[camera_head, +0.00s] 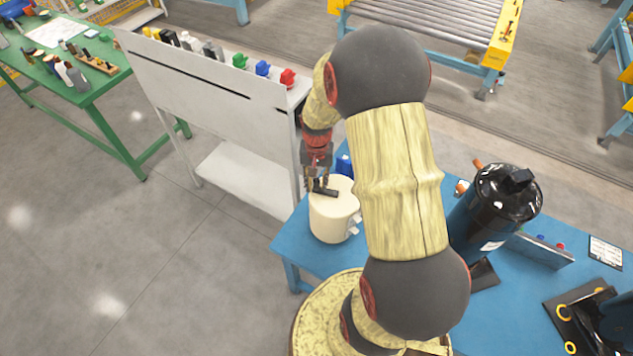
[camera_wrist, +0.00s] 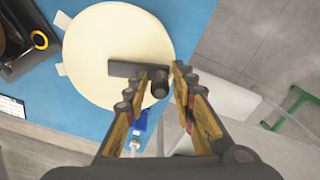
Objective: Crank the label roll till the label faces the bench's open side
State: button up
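The label roll (camera_head: 333,218) is a cream drum standing upright on the blue bench (camera_head: 515,320). Small white tabs (camera_head: 355,219) stick out from its right side in the head view; in the wrist view white tabs (camera_wrist: 62,69) show at its left edge. A dark crank arm (camera_wrist: 124,69) lies across the top of the roll (camera_wrist: 110,30) and ends in a dark upright knob (camera_wrist: 160,86). My gripper (camera_wrist: 168,82) is over the crank end with its fingers either side of the knob, a gap showing on the right. The head view also shows my gripper (camera_head: 319,181) at the crank.
A black cylinder (camera_head: 495,215) stands on the bench to the right, beyond my arm. A grey rack (camera_head: 545,250) and black fixtures lie further right. A white shelf unit (camera_head: 215,100) with coloured parts on top stands close behind my gripper. A green table (camera_head: 90,80) is far left.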

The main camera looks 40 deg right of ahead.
grip_shut()
dwell(0.6)
